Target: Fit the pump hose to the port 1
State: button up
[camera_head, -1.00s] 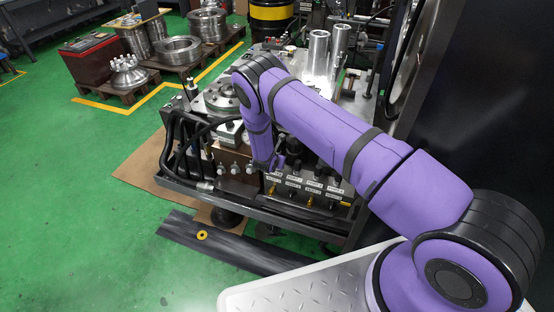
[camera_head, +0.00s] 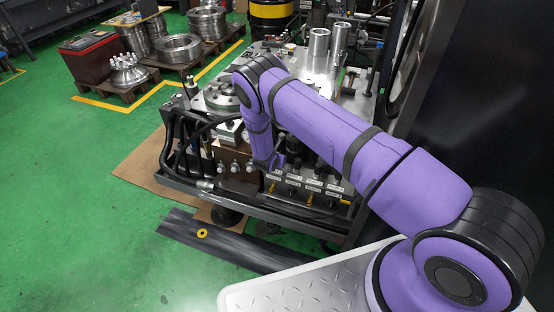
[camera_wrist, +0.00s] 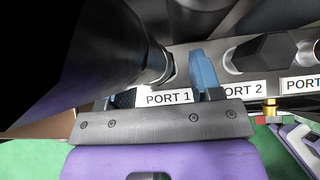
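In the wrist view, a thick dark cylinder, which looks like the pump hose end (camera_wrist: 118,45), comes in from the upper left. It reaches the metal block just above the PORT 1 label (camera_wrist: 168,97). I cannot tell how deep it sits in the port. My gripper (camera_wrist: 165,83) is at port 1, its fingers spread apart. The blue right finger stands between the PORT 1 and PORT 2 labels, with a gap to the cylinder. The left finger is mostly hidden behind the cylinder. In the head view, my gripper (camera_head: 277,162) is small and partly hidden at the block front.
A dark hex plug (camera_wrist: 268,52) sits above the PORT 2 label (camera_wrist: 242,91), close right of my gripper. Black hoses (camera_head: 180,145) bend along the fixture's left side. Green floor is open to the left.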

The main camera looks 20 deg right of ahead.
jog(key=v, duration=1)
jog(key=shift+s+r, duration=0.25)
jog(key=shift+r, duration=0.05)
jog(key=d+r+m+g+h, duration=0.1)
jog(key=d+r+m, duration=0.25)
jog(key=r, duration=0.65)
jog(key=d+r+m, duration=0.2)
jog(key=r+m, duration=0.2)
jog(key=r, duration=0.7)
jog(key=d+r+m+g+h, duration=0.1)
jog(key=d+r+m, duration=0.25)
jog(key=r, duration=0.65)
jog(key=s+d+r+m+g, duration=0.1)
jog(key=s+d+r+m, duration=0.2)
jog(key=s+r+m, duration=0.55)
jog(key=s+d+r+m+g+y, duration=0.1)
jog(key=s+d+r+m+y, duration=0.25)
jog(key=s+r, duration=1.1)
jog(key=s+a+r+m+t+y, duration=0.1)
jog(key=s+r+m+y, duration=0.1)
jog(key=s, duration=0.7)
jog(key=s+a+r+m+y, duration=0.2)
jog(key=s+m, duration=0.1)
jog(key=s, duration=0.6)
jog(key=shift+a+r+m+t, duration=0.25)
jog(key=shift+a+m+t, duration=0.05)
jog(key=shift+m+t, duration=0.1)
